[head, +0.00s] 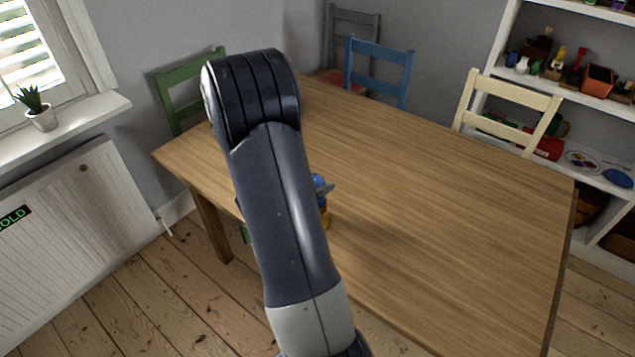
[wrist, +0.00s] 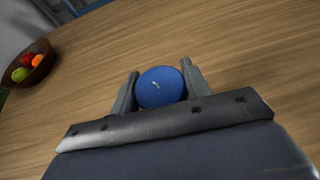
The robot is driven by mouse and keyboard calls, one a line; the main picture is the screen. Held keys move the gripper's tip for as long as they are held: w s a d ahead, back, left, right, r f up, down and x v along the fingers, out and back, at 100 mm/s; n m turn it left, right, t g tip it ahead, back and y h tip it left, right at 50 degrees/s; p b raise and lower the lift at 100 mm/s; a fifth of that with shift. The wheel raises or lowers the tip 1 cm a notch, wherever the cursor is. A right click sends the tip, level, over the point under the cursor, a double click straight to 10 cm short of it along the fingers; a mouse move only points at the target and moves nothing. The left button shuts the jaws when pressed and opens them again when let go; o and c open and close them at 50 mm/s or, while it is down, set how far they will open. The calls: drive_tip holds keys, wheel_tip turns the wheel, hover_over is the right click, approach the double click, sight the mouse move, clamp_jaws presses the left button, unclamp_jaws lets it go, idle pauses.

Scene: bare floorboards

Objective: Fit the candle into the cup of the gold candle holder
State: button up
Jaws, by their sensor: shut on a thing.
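The holder is hidden in the wrist view. I cannot tell whether the candle sits in the cup or above it.
The wooden table (head: 440,210) is bare to the right. A brown bowl (wrist: 42,64) with several fruits stands at the left in the wrist view. Green (head: 165,85), blue (head: 380,58) and cream (head: 513,95) chairs stand around the table. A white shelf (head: 497,45) is at the right.

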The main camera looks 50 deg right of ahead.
drive_tip(key=shift+f, duration=0.1)
drive_tip(key=o, duration=0.6)
drive_tip(key=shift+f, duration=0.1)
drive_tip(key=o, duration=0.5)
drive_tip(key=shift+c, duration=0.2)
drive_tip(key=shift+r, duration=0.25)
drive_tip(key=shift+a+r, duration=0.15)
drive_tip(key=shift+a, duration=0.05)
drive_tip(key=v, duration=1.1)
drive_tip(key=shift+a, duration=0.3)
drive_tip(key=shift+d, duration=0.15)
